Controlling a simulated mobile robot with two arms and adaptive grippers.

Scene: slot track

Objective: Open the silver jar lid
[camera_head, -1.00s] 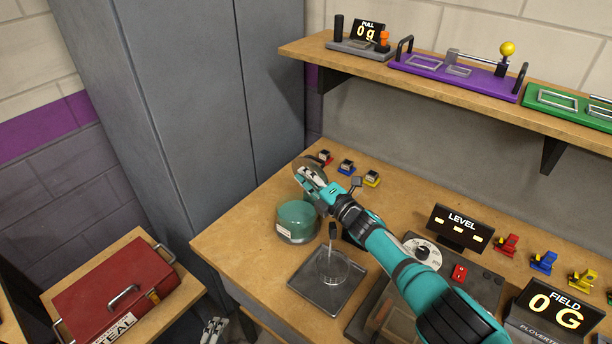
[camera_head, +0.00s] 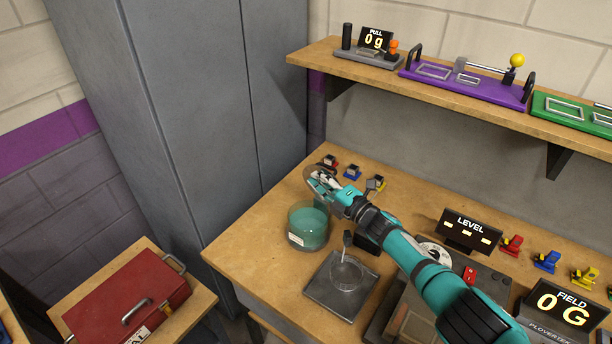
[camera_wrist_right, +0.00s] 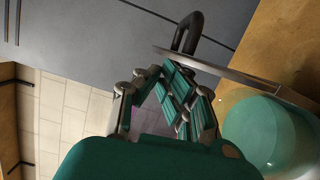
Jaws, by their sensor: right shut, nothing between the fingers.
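The teal glass jar (camera_head: 308,228) with a white label stands upright on the workbench; its mouth looks uncovered in the head view. It also shows in the right wrist view (camera_wrist_right: 268,135). The silver lid (camera_head: 311,186) is a thin round disc raised and tilted above the jar's far side. In the wrist view the lid (camera_wrist_right: 238,74) shows nearly edge-on, with a dark loop handle (camera_wrist_right: 186,32). My left gripper is out of view.
A dark square tray (camera_head: 325,300) with a clear glass dish (camera_head: 347,274) lies in front of the jar. Small coloured clips (camera_head: 352,172) sit behind. A grey cabinet (camera_head: 195,130) stands left. A shelf (camera_head: 430,90) runs above the bench. The bench left of the jar is bare.

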